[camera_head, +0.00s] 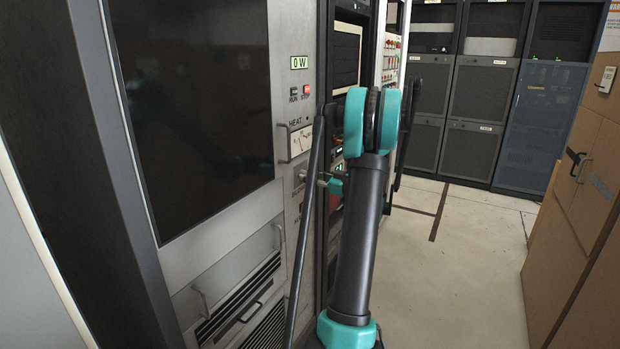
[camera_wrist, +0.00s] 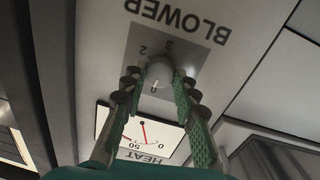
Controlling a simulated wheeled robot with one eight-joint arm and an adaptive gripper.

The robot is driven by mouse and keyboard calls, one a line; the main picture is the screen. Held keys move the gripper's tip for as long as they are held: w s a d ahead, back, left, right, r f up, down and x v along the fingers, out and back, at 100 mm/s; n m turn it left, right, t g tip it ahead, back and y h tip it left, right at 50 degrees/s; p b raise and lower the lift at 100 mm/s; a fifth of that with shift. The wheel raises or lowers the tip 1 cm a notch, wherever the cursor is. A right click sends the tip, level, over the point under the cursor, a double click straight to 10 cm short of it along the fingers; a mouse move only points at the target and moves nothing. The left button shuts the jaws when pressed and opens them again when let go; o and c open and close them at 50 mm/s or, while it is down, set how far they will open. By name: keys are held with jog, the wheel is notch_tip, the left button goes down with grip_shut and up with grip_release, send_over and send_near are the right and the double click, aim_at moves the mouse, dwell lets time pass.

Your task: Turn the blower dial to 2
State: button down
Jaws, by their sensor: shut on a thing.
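The blower dial (camera_wrist: 159,73) is a pale round knob on a grey plate (camera_wrist: 188,62) under the upside-down word BLOWER in the wrist view. The numerals 2 and 3 show beside it on the plate. A small dark mark shows on the knob, but I cannot tell for sure which number it points to. My gripper (camera_wrist: 158,82) has one finger on each side of the knob and is shut on it. In the head view my gripper (camera_head: 324,180) is at the rack front, below the HEAT meter, and the dial is hard to make out there.
The HEAT meter (camera_wrist: 141,132) with a red needle sits next to the dial; it also shows in the head view (camera_head: 300,140). Lit RUN and STOP buttons (camera_head: 306,90) are above. Drawer handles (camera_head: 202,302) stick out lower left.

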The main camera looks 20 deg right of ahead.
jog(key=m, duration=1)
jog(key=m+g+y, duration=0.1)
jog(key=m, duration=1)
jog(key=shift+d, duration=0.15)
jog(key=shift+m+g, duration=0.3)
jog(key=c, duration=1.2)
grip_release()
jog(key=shift+o, duration=0.2)
jog(key=v, duration=1.2)
jog(key=shift+w, duration=0.1)
